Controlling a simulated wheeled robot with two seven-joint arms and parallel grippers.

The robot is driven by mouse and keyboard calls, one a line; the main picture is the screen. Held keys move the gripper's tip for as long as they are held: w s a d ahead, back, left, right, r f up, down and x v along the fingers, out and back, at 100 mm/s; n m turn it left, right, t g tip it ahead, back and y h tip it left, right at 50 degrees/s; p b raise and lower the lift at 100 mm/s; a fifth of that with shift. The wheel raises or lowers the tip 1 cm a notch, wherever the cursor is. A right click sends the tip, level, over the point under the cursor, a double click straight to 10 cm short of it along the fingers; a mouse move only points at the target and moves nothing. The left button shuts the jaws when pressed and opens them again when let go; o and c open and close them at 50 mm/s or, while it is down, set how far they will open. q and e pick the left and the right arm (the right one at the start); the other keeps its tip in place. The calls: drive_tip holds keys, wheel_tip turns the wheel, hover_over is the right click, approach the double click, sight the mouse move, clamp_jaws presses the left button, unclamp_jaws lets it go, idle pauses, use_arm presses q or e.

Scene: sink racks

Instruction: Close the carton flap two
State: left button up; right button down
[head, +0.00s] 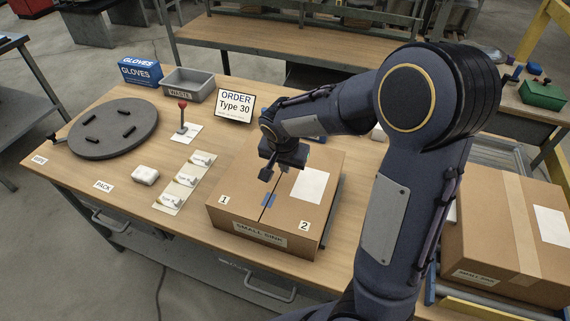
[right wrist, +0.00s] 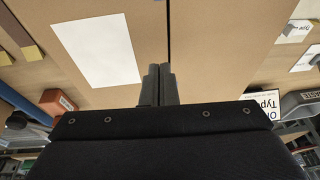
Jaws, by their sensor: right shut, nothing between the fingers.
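The carton (head: 245,238), marked SMALL SINK, stands on the wooden table. Its flap one (head: 236,192) on the left and flap two (head: 318,205) on the right both lie flat, with a narrow dark seam between them. Flap two carries a white sheet and the label 2. My right gripper (head: 268,188) is over the carton top near the seam, its fingers shut and empty. In the right wrist view the shut fingers (right wrist: 159,85) point at the top close to the seam, with flap two (right wrist: 120,90) on the left. I cannot tell whether they touch it. My left gripper is out of view.
A turntable (head: 113,128), a red-knobbed lever (head: 183,118), a grey waste bin (head: 188,84), a gloves box (head: 140,72) and an order sign (head: 235,103) stand on the table. Another carton (head: 490,235) is at the right.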

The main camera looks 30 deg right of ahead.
sight(286, 178)
drive_tip(key=shift+w+a+f+g+h, duration=0.15)
drive_tip(key=shift+f+g+h, duration=0.1)
drive_tip(key=shift+f, duration=0.15)
drive_tip(key=shift+w+a+f+g+h, duration=0.15)
drive_tip(key=shift+f+g, duration=0.1)
drive_tip(key=shift+f, duration=0.15)
drive_tip(key=shift+w+a+f+n+g+h, duration=0.15)
drive_tip(key=shift+f+n+g+h, duration=0.15)
drive_tip(key=shift+f+g+h, duration=0.5)
drive_tip(key=shift+g+h, duration=0.1)
drive_tip(key=shift+g, duration=0.1)
drive_tip(key=shift+r, duration=0.1)
